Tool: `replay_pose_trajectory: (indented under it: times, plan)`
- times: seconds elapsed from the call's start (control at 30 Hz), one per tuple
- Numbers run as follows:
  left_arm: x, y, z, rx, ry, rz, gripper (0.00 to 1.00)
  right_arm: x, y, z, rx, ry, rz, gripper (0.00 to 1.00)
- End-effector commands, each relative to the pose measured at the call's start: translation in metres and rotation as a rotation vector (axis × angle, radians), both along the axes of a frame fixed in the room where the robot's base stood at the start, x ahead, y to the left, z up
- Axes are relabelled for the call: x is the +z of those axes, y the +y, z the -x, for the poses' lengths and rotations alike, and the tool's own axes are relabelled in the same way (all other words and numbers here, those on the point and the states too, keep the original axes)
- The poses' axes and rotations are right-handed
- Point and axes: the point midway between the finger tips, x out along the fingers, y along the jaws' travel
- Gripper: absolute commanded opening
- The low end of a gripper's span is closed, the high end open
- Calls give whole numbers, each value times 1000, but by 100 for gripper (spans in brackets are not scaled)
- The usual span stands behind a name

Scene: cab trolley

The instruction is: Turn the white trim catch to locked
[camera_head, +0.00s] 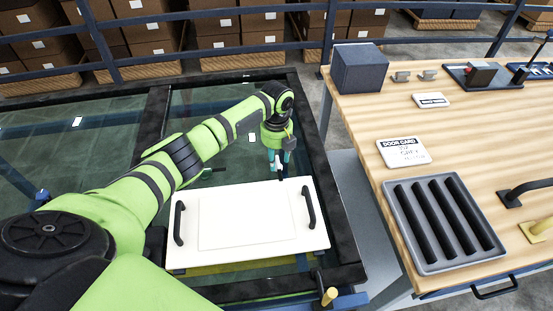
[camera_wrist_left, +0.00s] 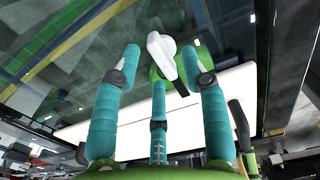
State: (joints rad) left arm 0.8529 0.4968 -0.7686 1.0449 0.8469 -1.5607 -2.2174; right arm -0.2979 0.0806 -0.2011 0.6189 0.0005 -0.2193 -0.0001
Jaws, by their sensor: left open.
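The white trim catch (camera_wrist_left: 161,46) shows in the left wrist view as a rounded white lever near a green part, between and beyond my teal fingers. In the head view it is mostly hidden by my left gripper (camera_head: 279,157), which points down at the far edge of the white panel (camera_head: 248,215). The left gripper also shows in the left wrist view (camera_wrist_left: 160,65), its fingers spread open around the catch's position with nothing held. I cannot tell whether a finger touches the catch. My right gripper is not in view.
The panel has a left black handle (camera_head: 179,223) and a right black handle (camera_head: 308,207). A wooden table (camera_head: 350,115) on the right holds a grey slotted tray (camera_head: 398,215), a door card sign (camera_head: 403,152) and a dark box (camera_head: 358,68). A dark frame (camera_head: 318,140) borders the glass.

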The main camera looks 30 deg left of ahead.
Motion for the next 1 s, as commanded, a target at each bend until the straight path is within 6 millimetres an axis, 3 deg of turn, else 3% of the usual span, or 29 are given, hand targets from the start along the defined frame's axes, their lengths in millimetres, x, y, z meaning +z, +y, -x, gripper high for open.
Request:
replay_pose_trajectory:
  times: [0.3,0.5,1.0]
  plan:
    - [69,0,-1,-2,-5,0,44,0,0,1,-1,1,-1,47]
    - [97,0,0,-1,-2,0,44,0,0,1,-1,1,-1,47]
    - [105,0,0,-1,0,0,44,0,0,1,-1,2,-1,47]
